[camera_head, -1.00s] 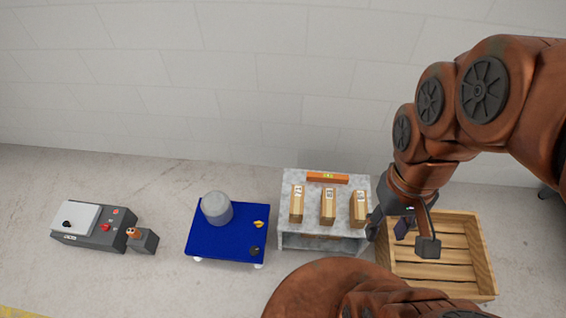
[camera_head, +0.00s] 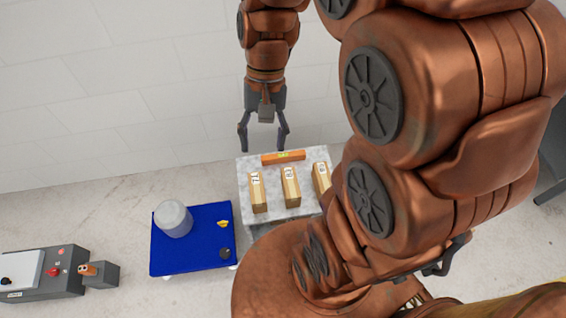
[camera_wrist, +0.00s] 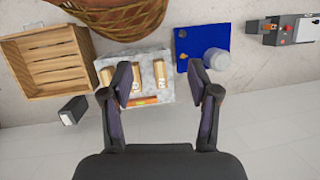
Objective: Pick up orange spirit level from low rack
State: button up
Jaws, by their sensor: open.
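The orange spirit level (camera_head: 284,157) lies along the back edge of the low grey rack (camera_head: 249,207), near the wall. In the wrist view the level (camera_wrist: 144,100) shows between my two fingers, some distance beyond them. My gripper (camera_head: 264,148) is open and empty, pointing down above the back of the rack, apart from the level. Its fingers are spread wide in the wrist view (camera_wrist: 164,85). Several wooden blocks with white labels, one of them in the middle (camera_head: 291,187), stand in front of the level.
A blue cart (camera_head: 190,255) with a grey cylinder (camera_head: 173,218) stands left of the rack. A grey machine (camera_head: 62,268) is further left. A wooden crate (camera_wrist: 42,62) shows in the wrist view, with a dark box (camera_wrist: 72,111) near it. The wall is close behind the rack.

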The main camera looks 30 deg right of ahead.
jog(key=w+d+f+m+y+b, duration=0.2)
jog(key=w+d+f+m+b, duration=0.15)
jog(key=w+f, duration=0.3)
jog(key=w+d+f+m+y+b, duration=0.1)
jog(key=w+d+f+m+b, duration=0.1)
jog(key=w+f+b, duration=0.4)
jog(key=m+t+y+b, duration=0.75)
jog(key=m+b, duration=0.45)
jog(key=b, duration=0.9)
send_near(290, 154)
jog(key=a, duration=0.1)
jog(key=a+f+h, duration=0.1)
jog(key=a, duration=0.1)
jog(key=shift+t, duration=0.25)
jog(key=shift+x, duration=1.15)
jog(key=shift+b+x, duration=0.95)
jog(key=shift+x, duration=0.35)
jog(key=shift+w+b+x, duration=0.25)
jog(key=shift+b+x, duration=0.2)
jog(key=shift+x, duration=0.85)
jog(key=shift+r, duration=0.15)
